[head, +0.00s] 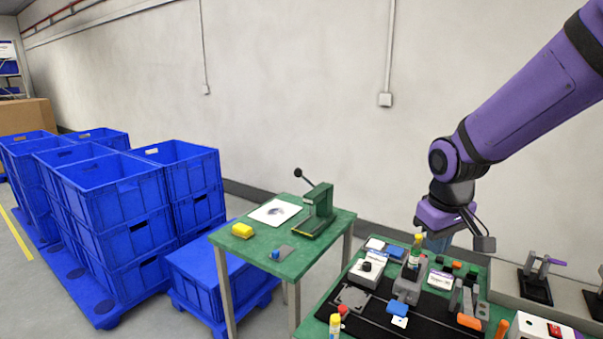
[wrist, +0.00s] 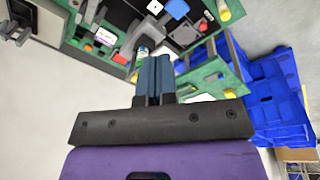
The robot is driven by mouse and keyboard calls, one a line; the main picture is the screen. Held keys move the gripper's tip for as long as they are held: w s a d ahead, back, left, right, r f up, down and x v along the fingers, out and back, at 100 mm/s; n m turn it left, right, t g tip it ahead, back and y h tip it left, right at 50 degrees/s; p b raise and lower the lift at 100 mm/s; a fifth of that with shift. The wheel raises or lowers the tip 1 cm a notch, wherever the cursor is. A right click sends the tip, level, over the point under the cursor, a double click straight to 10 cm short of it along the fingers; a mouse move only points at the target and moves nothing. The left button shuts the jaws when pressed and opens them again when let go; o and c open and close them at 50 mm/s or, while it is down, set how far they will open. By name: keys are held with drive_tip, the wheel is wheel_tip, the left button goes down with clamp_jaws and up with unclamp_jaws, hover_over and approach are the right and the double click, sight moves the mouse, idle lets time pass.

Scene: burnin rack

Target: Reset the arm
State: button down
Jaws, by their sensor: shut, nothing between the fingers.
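My gripper (head: 437,243) hangs at the end of my purple arm, over the far part of the cluttered green workbench (head: 318,322) in the head view. In the wrist view its two blue-grey fingers (wrist: 153,72) are together, with nothing between them.
The bench carries a black mat (head: 365,312), a grey fixture (head: 407,290), an orange part (head: 469,321) and several small items. Blue crates (head: 130,215) are stacked left.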

drive_tip(key=s+d+r+m+t, duration=0.1)
drive_tip(key=s+d+r, duration=0.1)
drive_tip(key=s+r, duration=0.4)
drive_tip(key=s+d+r+m+t, duration=0.2)
drive_tip(key=s+r, duration=0.5)
drive_tip(key=s, duration=0.6)
drive_tip(key=shift+s+m+t+y, duration=0.3)
idle(0.8)
